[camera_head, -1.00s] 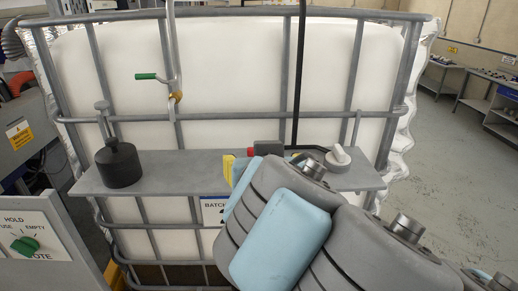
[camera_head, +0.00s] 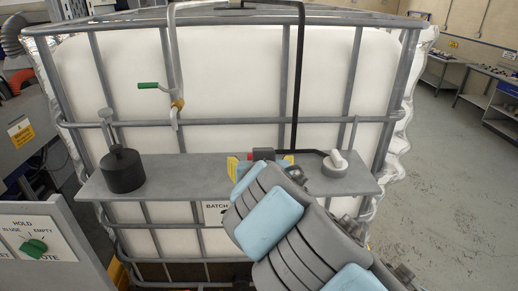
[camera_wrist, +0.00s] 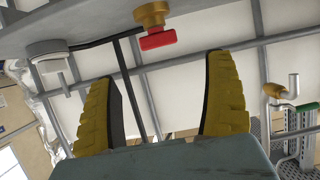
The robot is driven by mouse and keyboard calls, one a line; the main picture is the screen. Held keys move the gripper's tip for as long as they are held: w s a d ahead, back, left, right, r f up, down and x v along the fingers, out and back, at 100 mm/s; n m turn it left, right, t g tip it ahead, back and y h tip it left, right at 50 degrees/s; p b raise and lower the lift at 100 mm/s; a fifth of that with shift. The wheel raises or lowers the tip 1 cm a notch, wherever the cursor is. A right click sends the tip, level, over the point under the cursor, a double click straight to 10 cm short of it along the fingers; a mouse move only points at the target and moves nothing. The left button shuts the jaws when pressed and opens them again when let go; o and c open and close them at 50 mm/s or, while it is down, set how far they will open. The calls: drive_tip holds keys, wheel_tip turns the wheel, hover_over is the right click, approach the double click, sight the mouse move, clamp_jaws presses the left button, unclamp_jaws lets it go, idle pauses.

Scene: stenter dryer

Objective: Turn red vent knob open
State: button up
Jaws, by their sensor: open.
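The red vent knob (camera_wrist: 158,39) sits on a brass fitting (camera_wrist: 150,14) in the upper middle of the wrist view. In the head view a small red part of it (camera_head: 249,155) shows above the grey shelf, mostly hidden by my arm. My gripper (camera_wrist: 158,68) is open, with one yellow ridged finger on each side of the picture. The knob appears beyond the fingertips, roughly midway between them, with nothing held. In the head view the gripper (camera_head: 260,166) is largely hidden behind my own wrist.
The grey shelf (camera_head: 188,172) crosses a white caged tank (camera_head: 220,75). A black cap (camera_head: 122,168) stands left and a white knob (camera_head: 336,160) right. A pipe with a green-handled valve (camera_head: 155,87) hangs left. A panel with a green knob (camera_head: 34,248) is at lower left.

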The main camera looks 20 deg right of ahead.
drive_tip(key=shift+p+x, duration=1.75)
drive_tip(key=shift+x, duration=0.15)
drive_tip(key=shift+p+x, duration=0.95)
drive_tip(key=shift+x, duration=2.1)
drive_tip(key=c, duration=1.2)
